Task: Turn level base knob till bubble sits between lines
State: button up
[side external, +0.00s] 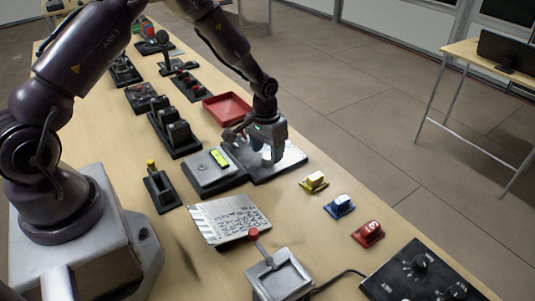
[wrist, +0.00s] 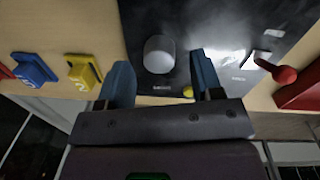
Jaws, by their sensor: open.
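A bright yellow-green vial (side external: 219,158) lies on a small grey box (side external: 205,176) with a dark base. Its bubble and lines are too small to make out. Right beside it is a dark, shiny panel (side external: 287,161), under my gripper (side external: 268,157). In the wrist view a round grey knob (wrist: 158,55) stands on this panel (wrist: 222,25). My gripper (wrist: 160,66) is open, with one blue finger on each side of the knob and gaps showing. In the side view the gripper mostly hides the knob. The vial cannot be made out in the wrist view.
A red tray (side external: 228,108) lies behind the panel. A red-ended lever (wrist: 284,74) shows at right in the wrist view. Yellow (side external: 314,182), blue (side external: 339,206) and red (side external: 368,233) switches line the table edge. A printed plate (side external: 229,218) lies in front.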

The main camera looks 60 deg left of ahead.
jog(key=shift+f, duration=0.95)
jog(key=c, duration=0.9)
jog(key=shift+m, duration=0.3)
jog(key=m, duration=0.3)
jog(key=shift+m, duration=0.3)
jog(key=shift+m+g, duration=0.3)
jog(key=shift+m, duration=1.5)
